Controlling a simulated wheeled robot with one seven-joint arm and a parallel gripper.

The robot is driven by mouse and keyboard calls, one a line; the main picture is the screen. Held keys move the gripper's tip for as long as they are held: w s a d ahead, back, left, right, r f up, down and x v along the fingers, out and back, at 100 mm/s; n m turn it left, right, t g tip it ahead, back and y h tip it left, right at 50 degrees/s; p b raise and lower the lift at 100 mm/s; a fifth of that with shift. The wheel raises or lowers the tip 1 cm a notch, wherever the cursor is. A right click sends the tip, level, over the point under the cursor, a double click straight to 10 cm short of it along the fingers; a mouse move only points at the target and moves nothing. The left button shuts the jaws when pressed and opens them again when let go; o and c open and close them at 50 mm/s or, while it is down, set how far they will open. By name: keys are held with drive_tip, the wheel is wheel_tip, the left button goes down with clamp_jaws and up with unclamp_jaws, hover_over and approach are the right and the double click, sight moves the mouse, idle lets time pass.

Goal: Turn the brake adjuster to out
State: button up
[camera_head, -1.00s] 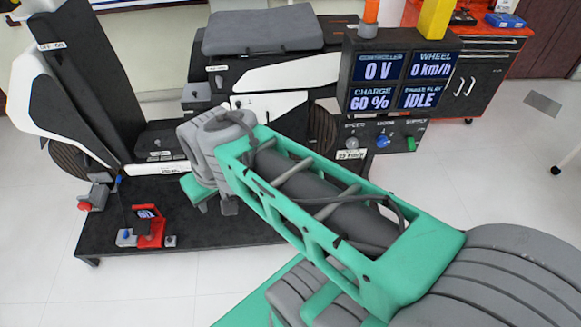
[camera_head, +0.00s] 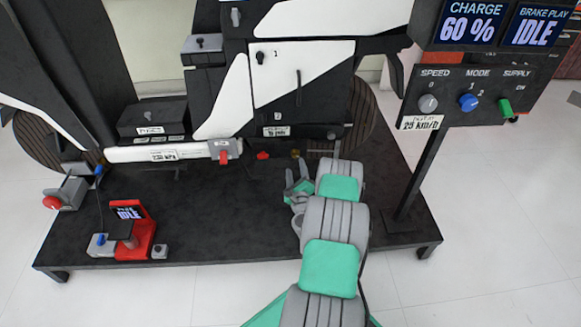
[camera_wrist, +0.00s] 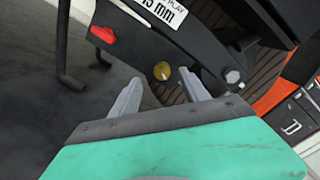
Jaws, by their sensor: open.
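A small brass knob (camera_wrist: 162,71), which appears to be the brake adjuster, sits below the black bar with a "PLAY 15 mm" label (camera_wrist: 160,10) in the wrist view. In the head view the brass knob (camera_head: 295,153) is small, low at the scooter's rear by the wheel. Its turned position cannot be read. My gripper (camera_wrist: 160,90) is open and empty, with the brass knob seen between and beyond its fingertips, apart from them. In the head view my gripper (camera_head: 299,182) is partly hidden by my wrist, just in front of the knob.
A red lever (camera_wrist: 103,35) is left of the knob, beside a dark stand leg (camera_wrist: 68,45). The ribbed wheel (camera_head: 358,120) is close on the right. A display (camera_head: 530,25) reads brake play IDLE. The black platform's front left holds a red gauge device (camera_head: 135,230).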

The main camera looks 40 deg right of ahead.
sight(295, 155)
drive_tip(key=shift+m, duration=0.3)
drive_tip(key=x, duration=0.6)
drive_tip(key=shift+d+f+b, duration=0.2)
drive_tip(key=shift+f+b, duration=0.15)
drive_tip(key=shift+w+d, duration=0.45)
drive_tip(key=shift+d, duration=0.05)
drive_tip(key=shift+r, duration=0.1)
drive_tip(key=shift+c, duration=0.4)
clamp_jaws()
